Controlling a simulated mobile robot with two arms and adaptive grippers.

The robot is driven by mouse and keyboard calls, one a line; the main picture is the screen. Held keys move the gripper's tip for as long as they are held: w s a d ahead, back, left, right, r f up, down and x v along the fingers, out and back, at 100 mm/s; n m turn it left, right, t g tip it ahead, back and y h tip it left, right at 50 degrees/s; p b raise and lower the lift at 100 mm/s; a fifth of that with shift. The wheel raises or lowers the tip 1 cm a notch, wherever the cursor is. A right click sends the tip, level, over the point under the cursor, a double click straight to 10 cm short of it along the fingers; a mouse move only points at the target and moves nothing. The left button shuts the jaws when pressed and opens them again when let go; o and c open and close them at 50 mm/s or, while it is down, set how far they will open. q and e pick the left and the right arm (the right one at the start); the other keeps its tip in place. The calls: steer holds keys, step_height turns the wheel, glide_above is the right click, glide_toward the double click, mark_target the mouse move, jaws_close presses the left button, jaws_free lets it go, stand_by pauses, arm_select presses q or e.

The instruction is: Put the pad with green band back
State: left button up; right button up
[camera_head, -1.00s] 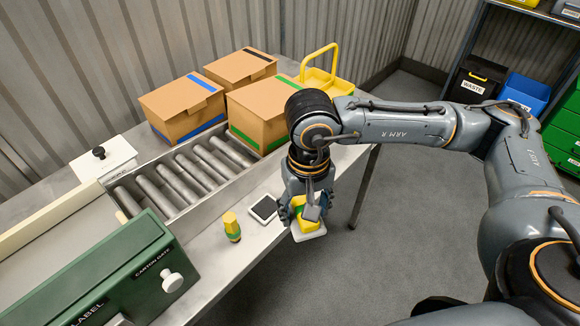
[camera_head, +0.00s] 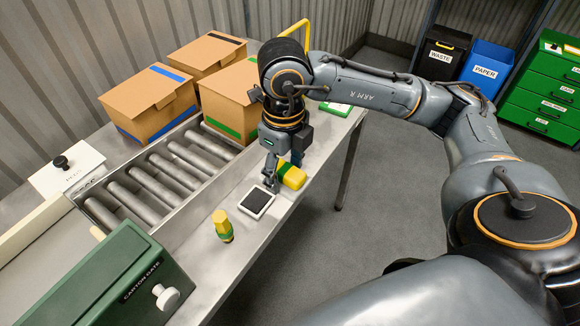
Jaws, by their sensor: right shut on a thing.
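My right gripper (camera_head: 277,178) is shut on a yellow block with a green band (camera_head: 292,177), which it holds tilted near the table's right edge. The fingers partly hide the block's left end. I cannot tell whether it touches the table. A black pad in a white frame (camera_head: 257,202) lies flat on the table just left of and in front of the gripper. A flat white-and-green thing (camera_head: 336,108) lies at the far right of the table. My left gripper is out of view.
A carton with a green band (camera_head: 230,105) and a carton with a blue band (camera_head: 153,103) stand behind the rollers (camera_head: 165,165), with another behind. A green carton-gate housing (camera_head: 120,285) is at front left. Waste (camera_head: 444,57) and paper (camera_head: 489,72) bins stand beyond the table.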

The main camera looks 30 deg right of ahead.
steer(key=m, duration=0.2)
steer(key=d+m, duration=0.1)
steer(key=m, duration=0.2)
steer(key=shift+f+m+b, duration=0.2)
steer(key=shift+m+b, duration=0.1)
steer(key=shift+b, duration=0.05)
steer(key=m, duration=0.5)
steer(key=shift+w+d+f+b, duration=0.1)
steer(key=shift+w+d+b, duration=0.05)
steer(key=shift+d+b, duration=0.2)
steer(key=m, duration=0.5)
steer(key=shift+w+d+f, duration=0.1)
steer(key=shift+d, duration=0.3)
steer(key=w+d+f+m, duration=0.2)
steer(key=w+f, duration=0.1)
steer(key=w+d+f+m, duration=0.2)
steer(key=w, duration=0.2)
steer(key=w+d+f+m, duration=0.2)
steer(key=w+d+f, duration=0.1)
steer(key=w, duration=0.1)
steer(key=shift+w+f+p, duration=0.15)
steer(key=shift+f+p, duration=0.15)
steer(key=shift+p, duration=0.1)
steer(key=shift+w+d+f, duration=0.25)
steer(key=shift+w+f, duration=0.15)
steer(key=shift+f, duration=0.2)
step_height(320, 180, down, 3)
steer(key=shift+w+p, duration=0.1)
steer(key=shift+p, duration=0.7)
steer(key=shift+f, duration=0.15)
